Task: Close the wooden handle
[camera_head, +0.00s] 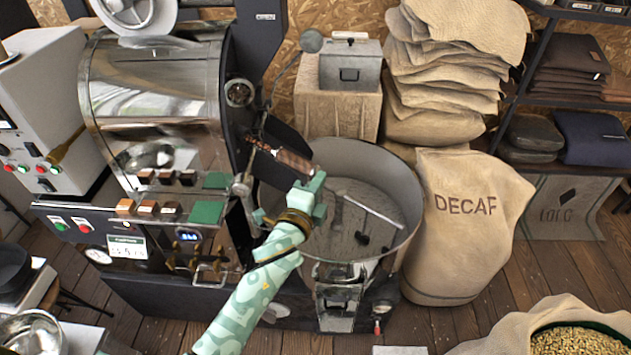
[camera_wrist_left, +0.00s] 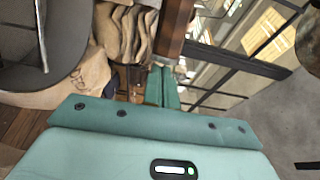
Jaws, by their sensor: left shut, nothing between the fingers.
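The wooden handle (camera_head: 293,160) is a brown grip on a dark metal lever at the front of the roaster drum. It points right and slightly down, over the cooling pan's left side. My left gripper (camera_head: 318,182) is at the handle's right end, just below it; I cannot tell whether they touch. Its fingers are shut together with nothing between them, and they show in the left wrist view (camera_wrist_left: 162,88). A brown strip beyond the fingers there may be the handle, but I cannot tell. My right gripper is not in view.
The round cooling pan (camera_head: 408,190) stands right under my left gripper, with a stirring arm inside. The steel roaster drum (camera_head: 150,85) is to the left. A DECAF sack (camera_head: 462,235) stands close to the pan's right. Stacked sacks (camera_head: 445,75) are behind.

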